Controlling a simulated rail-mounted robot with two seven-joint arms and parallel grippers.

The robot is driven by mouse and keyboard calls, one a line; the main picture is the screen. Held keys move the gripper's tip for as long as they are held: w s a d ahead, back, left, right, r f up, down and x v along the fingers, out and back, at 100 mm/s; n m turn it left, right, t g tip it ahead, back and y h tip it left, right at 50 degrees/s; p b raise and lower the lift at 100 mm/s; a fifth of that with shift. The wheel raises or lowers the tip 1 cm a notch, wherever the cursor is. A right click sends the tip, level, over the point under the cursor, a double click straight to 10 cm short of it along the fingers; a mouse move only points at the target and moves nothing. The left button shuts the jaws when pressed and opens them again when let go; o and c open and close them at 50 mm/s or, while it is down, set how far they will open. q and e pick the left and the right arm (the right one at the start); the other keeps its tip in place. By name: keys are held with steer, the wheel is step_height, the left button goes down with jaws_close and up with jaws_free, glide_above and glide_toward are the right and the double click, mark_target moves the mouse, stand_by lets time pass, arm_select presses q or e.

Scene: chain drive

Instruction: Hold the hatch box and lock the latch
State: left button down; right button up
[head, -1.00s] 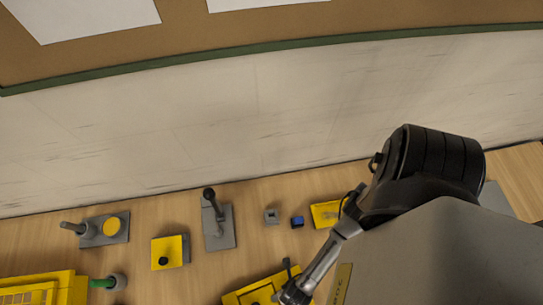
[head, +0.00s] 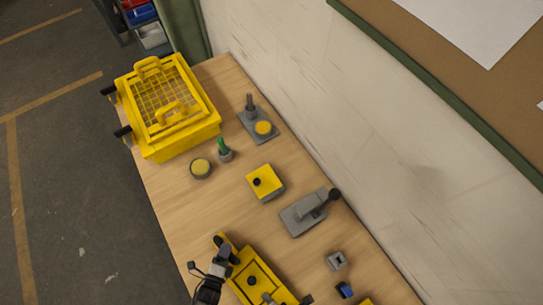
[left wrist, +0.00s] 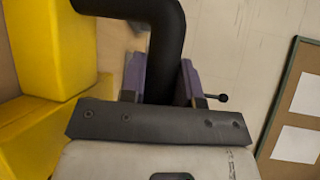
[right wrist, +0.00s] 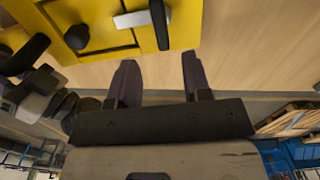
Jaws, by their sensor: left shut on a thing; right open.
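The yellow hatch box (head: 233,262) is at the bottom of the head view, with a black knob (head: 252,281) on its lid. My left gripper (head: 218,268) is at its dark handle (head: 222,241). In the left wrist view the left fingers (left wrist: 160,72) are shut on the thick black bent handle (left wrist: 166,25), with yellow box faces to the left. In the right wrist view my right gripper (right wrist: 158,75) is open and empty, apart from the box (right wrist: 105,40). A grey latch lever (right wrist: 130,19) lies beside a black piece on the box. Whether it is locked is unclear.
A yellow basket box (head: 180,140) stands at the table's far end.

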steer(key=shift+r, duration=1.5)
arm_select(q)
steer(key=c, duration=0.8)
jaws_free()
steer(key=shift+s, duration=0.1)
